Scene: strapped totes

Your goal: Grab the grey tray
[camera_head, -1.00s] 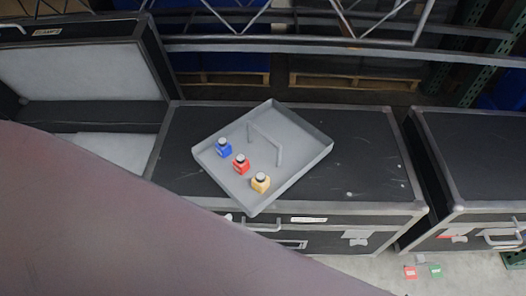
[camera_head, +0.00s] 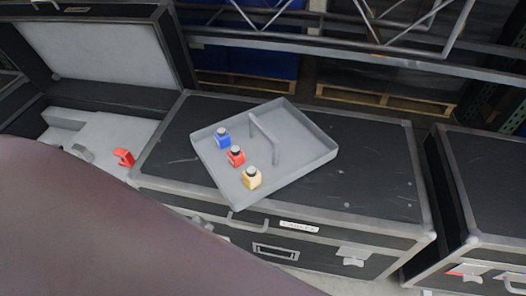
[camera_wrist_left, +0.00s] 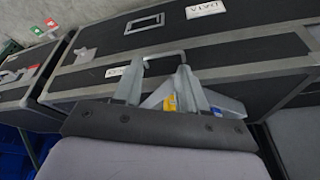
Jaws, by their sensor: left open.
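The grey tray (camera_head: 299,153) lies flat on top of a black case, turned at an angle, with low walls and a raised bar handle (camera_head: 264,136) across it. Blue (camera_head: 222,138), red (camera_head: 236,156) and yellow (camera_head: 251,178) small dark-capped containers stand in it, left of the handle. In the left wrist view, my left gripper (camera_wrist_left: 157,76) is open, with its two fingers apart over the case. Part of the tray (camera_wrist_left: 226,104) shows behind and beside the right finger. The yellow container (camera_wrist_left: 169,104) shows between the fingers, partly hidden. My right gripper is in neither view.
The black case (camera_head: 376,190) has free lid space right of the tray. An open case (camera_head: 110,60) stands at left, with a red item (camera_head: 124,157) inside. Another case (camera_head: 495,180) stands at right across a narrow gap. A metal rail (camera_head: 350,52) runs behind.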

